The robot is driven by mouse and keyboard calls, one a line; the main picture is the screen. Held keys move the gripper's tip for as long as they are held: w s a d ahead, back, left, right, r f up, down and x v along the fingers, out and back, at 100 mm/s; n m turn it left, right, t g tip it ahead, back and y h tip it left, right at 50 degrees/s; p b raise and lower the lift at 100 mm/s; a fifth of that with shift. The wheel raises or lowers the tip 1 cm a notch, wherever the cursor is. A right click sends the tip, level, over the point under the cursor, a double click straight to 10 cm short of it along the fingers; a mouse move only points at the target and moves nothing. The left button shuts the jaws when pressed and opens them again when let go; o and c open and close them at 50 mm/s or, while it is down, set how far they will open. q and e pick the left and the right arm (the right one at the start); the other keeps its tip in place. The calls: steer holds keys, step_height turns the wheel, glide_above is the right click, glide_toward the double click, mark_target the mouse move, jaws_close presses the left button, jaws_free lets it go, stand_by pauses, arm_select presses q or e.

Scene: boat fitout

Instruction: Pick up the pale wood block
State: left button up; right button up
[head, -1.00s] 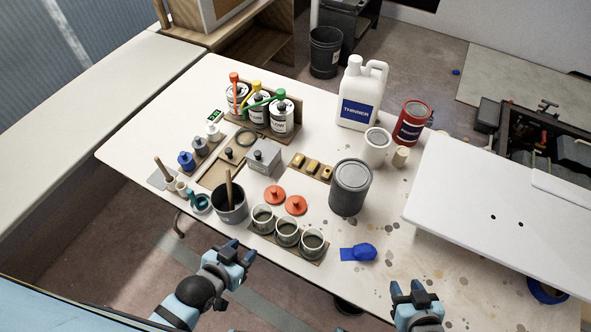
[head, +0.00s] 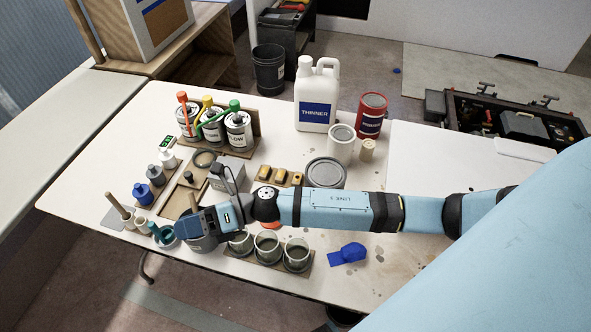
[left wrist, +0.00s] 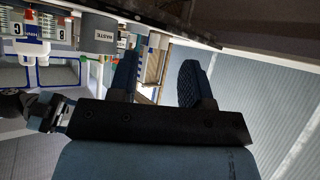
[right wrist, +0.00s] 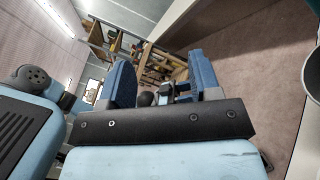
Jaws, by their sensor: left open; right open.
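The likely pale wood block (head: 367,150) is a small, upright beige piece on the table, right of the white cup and below the red can in the head view. My right gripper (head: 193,220) is over the table's left part, far left of the block; its forearm crosses the table in front. In the right wrist view its jaws (right wrist: 162,82) are apart with nothing between them. My left gripper is out of the head view; in the left wrist view its jaws (left wrist: 157,82) are open and empty. Neither wrist view clearly shows the block.
A white cup (head: 341,143), a red can (head: 371,115) and a thinner jug (head: 317,95) stand close to the block. A grey can (head: 326,172) is partly hidden behind my right arm. A white panel (head: 430,150) lies to the right. Glass jars (head: 267,245) stand in front.

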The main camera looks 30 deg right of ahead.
steer(key=w+d+f+n+g+h+b, duration=0.25)
steer(key=f+n+g+h, duration=0.2)
steer(key=n, duration=0.45)
steer(key=n+h+b, duration=0.4)
steer(key=n+h, duration=0.8)
steer(key=h, duration=0.2)
glide_above(298, 177)
step_height(298, 177, down, 5)
steer(key=f, duration=0.6)
steer(key=shift+w+a+f, duration=0.2)
steer(key=shift+w+f, duration=0.15)
steer(key=shift+f, duration=0.05)
steer(key=f, duration=0.5)
steer(key=shift+s+d+f, duration=0.15)
steer(key=shift+s+f, duration=0.05)
steer(key=shift+s, duration=0.15)
steer(key=shift+f, duration=0.5)
steer(key=c, duration=1)
